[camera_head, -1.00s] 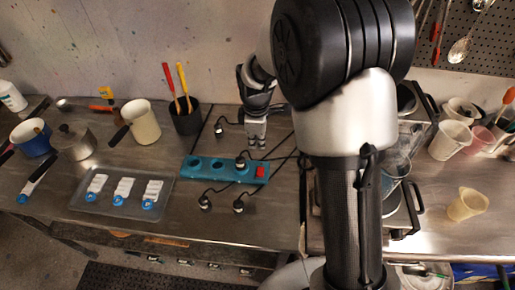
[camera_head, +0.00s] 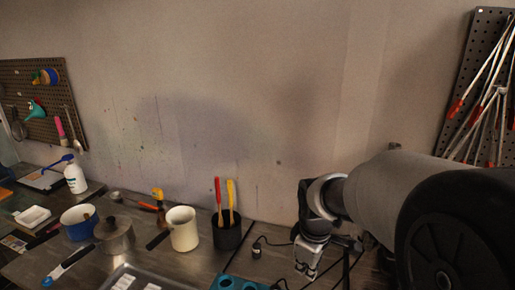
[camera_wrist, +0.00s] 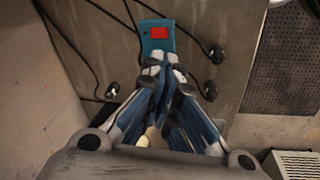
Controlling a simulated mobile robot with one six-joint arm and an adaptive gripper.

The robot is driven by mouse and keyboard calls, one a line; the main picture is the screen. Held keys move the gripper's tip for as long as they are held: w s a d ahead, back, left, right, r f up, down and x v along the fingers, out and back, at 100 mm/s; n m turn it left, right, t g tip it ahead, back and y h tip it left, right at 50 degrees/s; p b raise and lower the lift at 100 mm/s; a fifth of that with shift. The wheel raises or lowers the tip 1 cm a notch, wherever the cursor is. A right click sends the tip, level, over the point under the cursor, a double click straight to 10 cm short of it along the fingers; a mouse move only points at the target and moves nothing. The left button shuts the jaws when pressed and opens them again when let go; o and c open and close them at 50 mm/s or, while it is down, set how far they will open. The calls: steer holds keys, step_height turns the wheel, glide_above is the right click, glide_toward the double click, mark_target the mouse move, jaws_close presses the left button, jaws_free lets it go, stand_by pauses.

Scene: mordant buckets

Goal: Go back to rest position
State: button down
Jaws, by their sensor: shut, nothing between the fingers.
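My gripper (camera_head: 308,268) hangs fingers down at the lower right of the head view, above the steel worktop. In the wrist view my gripper (camera_wrist: 163,68) has its fingertips together with nothing between them. Below and beyond the fingertips lies the teal power strip (camera_wrist: 157,38) with a red switch. The strip's near end (camera_head: 232,283) also shows at the bottom edge of the head view. I cannot tell from these views how high the fingertips are above the worktop.
Black plugs on cables (camera_head: 256,250) lie by the strip. A clear tray (camera_head: 120,275) lies in front. The wall (camera_head: 230,100) rises behind.

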steer(key=s+r+m+t, duration=0.1)
steer(key=s+r+m, duration=0.1)
steer(key=s, duration=0.5)
steer(key=s+d+r+m+b, duration=0.1)
steer(key=s+r+m, duration=0.1)
steer(key=s+m, duration=0.3)
steer(key=s+r+m+t+b, duration=0.1)
steer(key=s+m, duration=0.3)
steer(key=s, duration=0.6)
steer(key=shift+s+d+r+t, duration=0.3)
steer(key=shift+r, duration=0.45)
